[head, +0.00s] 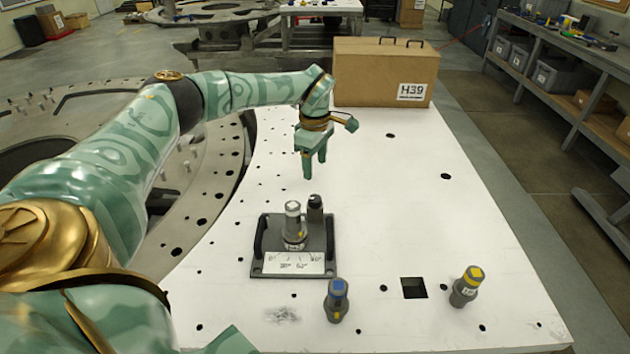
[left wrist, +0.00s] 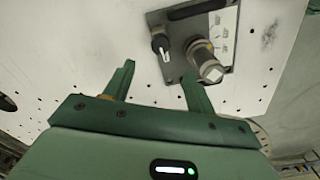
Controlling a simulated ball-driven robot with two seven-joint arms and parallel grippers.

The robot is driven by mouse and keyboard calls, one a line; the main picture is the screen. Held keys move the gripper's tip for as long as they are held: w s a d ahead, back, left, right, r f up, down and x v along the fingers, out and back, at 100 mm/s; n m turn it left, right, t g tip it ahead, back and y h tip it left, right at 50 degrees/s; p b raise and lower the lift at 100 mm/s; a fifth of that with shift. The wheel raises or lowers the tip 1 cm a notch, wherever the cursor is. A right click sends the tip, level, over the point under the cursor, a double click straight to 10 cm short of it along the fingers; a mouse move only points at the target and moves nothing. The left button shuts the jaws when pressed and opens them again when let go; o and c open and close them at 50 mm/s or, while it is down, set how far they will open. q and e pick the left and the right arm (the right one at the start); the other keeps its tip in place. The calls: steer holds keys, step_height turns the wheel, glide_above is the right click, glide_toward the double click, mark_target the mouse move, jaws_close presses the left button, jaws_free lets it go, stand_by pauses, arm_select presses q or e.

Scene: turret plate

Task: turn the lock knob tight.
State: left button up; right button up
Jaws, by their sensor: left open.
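The lock knob (head: 315,207) is a small black knob at the back right of a dark grey fixture plate (head: 328,253) on the white table. In the left wrist view the knob (left wrist: 161,44) shows a white pointer mark. A grey cylinder with a pale cap (head: 293,226) stands upright beside it on the plate; it also shows in the left wrist view (left wrist: 207,64). My left gripper (head: 314,168) is open and empty, pointing down above and behind the knob, apart from it. In the left wrist view the knob lies beyond the gap between the fingertips (left wrist: 158,70).
A brown case (head: 386,72) labelled H39 stands at the back. The table's right side is mostly clear.

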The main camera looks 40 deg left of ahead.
arm_select(q)
step_height(320, 180, up, 5)
steer(key=shift+f, duration=0.1)
stand_by(0.7)
